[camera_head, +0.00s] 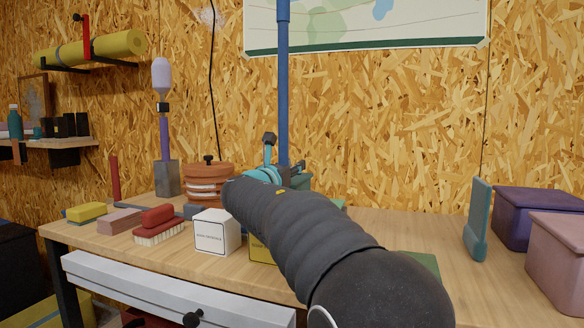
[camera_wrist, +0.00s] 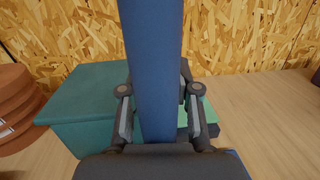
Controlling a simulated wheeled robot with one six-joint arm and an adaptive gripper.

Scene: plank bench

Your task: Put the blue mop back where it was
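The blue mop (camera_head: 283,90) shows in the head view as a tall, upright blue pole in front of the chipboard wall, its top cut off by the picture edge. My gripper (camera_head: 281,174) is around the pole above the back of the bench.
A green box (camera_wrist: 85,95) and terracotta pot (camera_head: 208,172) stand close to the pole. A purple duster stands in a grey holder (camera_head: 167,178) at left. White box (camera_head: 217,232), brush (camera_head: 158,232) and sponge (camera_head: 87,212) lie in front. Purple (camera_head: 530,220) and pink (camera_head: 558,255) boxes stand right.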

